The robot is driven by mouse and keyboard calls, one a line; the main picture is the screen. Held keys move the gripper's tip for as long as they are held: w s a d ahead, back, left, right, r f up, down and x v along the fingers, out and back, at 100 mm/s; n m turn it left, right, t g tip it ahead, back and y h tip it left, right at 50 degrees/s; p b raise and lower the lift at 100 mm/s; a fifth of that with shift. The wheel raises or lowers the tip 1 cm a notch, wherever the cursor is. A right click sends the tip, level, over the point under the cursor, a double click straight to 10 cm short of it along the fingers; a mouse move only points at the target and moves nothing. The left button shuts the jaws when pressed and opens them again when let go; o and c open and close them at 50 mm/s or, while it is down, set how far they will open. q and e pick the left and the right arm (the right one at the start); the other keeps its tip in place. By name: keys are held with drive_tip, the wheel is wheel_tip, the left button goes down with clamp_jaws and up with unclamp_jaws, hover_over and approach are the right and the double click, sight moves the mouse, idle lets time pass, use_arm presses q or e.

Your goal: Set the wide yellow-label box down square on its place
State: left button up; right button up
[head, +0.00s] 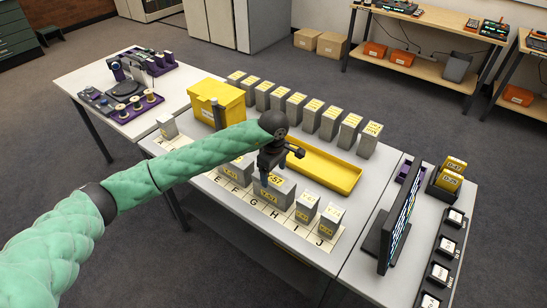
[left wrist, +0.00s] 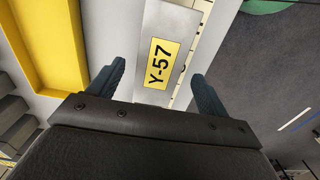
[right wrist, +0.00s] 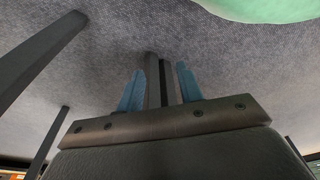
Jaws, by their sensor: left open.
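The wide yellow-label box (head: 271,193) is grey and stands upright on the lettered strip (head: 240,196), behind letters G and H. In the left wrist view its label reads Y-57 (left wrist: 163,62). My left gripper (head: 267,172) is over it and open. In the left wrist view the blue fingertips (left wrist: 157,72) are on either side of the box, with a gap at each side. I cannot tell how far down beside the box they reach, or whether it stands exactly square. My right gripper (right wrist: 160,75) is empty, its fingers apart, over the floor by table legs.
Narrower grey boxes (head: 307,208) and (head: 330,221) stand to the right on the strip; another box (head: 237,172) stands left. A yellow tray (head: 325,172) lies behind, with a row of grey boxes (head: 312,116) beyond. A monitor (head: 398,220) stands at right.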

use_arm(q)
wheel_tip(320, 180, up, 6)
drive_tip(key=b, duration=0.3)
drive_tip(key=shift+r, duration=0.9)
use_arm(e)
wheel_tip(320, 180, up, 8)
drive_tip(key=w+a, duration=0.2)
drive_tip(key=shift+w+a+g, duration=0.15)
drive_tip(key=shift+a+g, duration=0.05)
drive_tip(key=shift+g, duration=0.1)
